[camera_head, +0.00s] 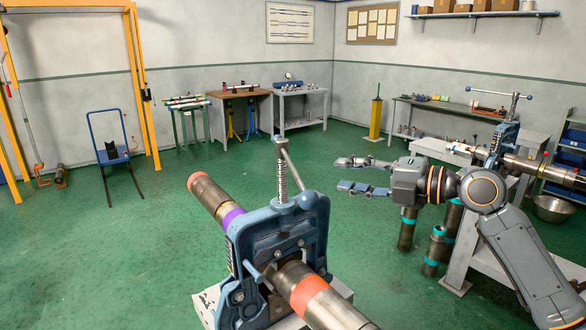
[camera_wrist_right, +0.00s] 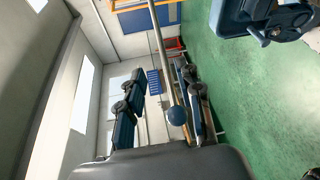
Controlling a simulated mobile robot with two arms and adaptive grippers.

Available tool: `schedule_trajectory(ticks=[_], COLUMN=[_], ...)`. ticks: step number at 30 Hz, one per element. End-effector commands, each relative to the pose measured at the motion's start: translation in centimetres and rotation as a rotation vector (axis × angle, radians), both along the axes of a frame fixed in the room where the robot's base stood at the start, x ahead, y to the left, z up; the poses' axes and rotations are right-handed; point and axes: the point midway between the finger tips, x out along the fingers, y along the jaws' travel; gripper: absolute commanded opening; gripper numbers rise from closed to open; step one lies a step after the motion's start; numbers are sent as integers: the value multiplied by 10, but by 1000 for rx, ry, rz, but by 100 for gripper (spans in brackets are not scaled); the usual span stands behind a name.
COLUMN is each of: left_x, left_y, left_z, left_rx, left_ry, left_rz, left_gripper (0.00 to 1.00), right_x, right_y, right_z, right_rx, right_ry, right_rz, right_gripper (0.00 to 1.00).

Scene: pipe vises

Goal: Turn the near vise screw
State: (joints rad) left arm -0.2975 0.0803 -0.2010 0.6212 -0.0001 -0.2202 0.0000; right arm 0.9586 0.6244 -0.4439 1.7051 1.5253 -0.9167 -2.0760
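The near vise (camera_head: 275,240) is a blue-grey frame at the bottom middle of the head view, with a pipe through it. Its threaded screw (camera_head: 281,180) stands upright on top. A thin handle bar (camera_head: 292,163) slants from the screw's top down to a blue ball end (camera_head: 308,200). My right gripper (camera_head: 338,174) is open, right of the screw, fingers pointing left, apart from the bar in this view. In the right wrist view the bar (camera_wrist_right: 160,50) and ball (camera_wrist_right: 177,115) appear between the open fingers (camera_wrist_right: 160,85), with nothing gripped. My left gripper is out of view.
A second vise (camera_head: 502,140) with a pipe stands on a bench at right, behind my right arm. Dark pipes with teal bands (camera_head: 433,250) stand on the floor below. Green floor is clear left of the near vise.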

Motion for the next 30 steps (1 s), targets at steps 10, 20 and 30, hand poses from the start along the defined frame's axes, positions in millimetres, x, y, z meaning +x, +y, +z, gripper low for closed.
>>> schedule_trajectory(ticks=[10, 20, 30], left_x=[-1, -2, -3], left_y=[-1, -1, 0], left_z=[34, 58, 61], left_rx=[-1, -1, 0], left_ry=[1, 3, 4], left_rz=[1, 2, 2], left_gripper=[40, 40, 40], right_x=[34, 67, 74], right_y=[53, 100, 111], right_z=[-3, -14, -20], right_rx=[3, 1, -1], right_ry=[5, 5, 3], right_rz=[2, 0, -1], right_gripper=[35, 35, 35])
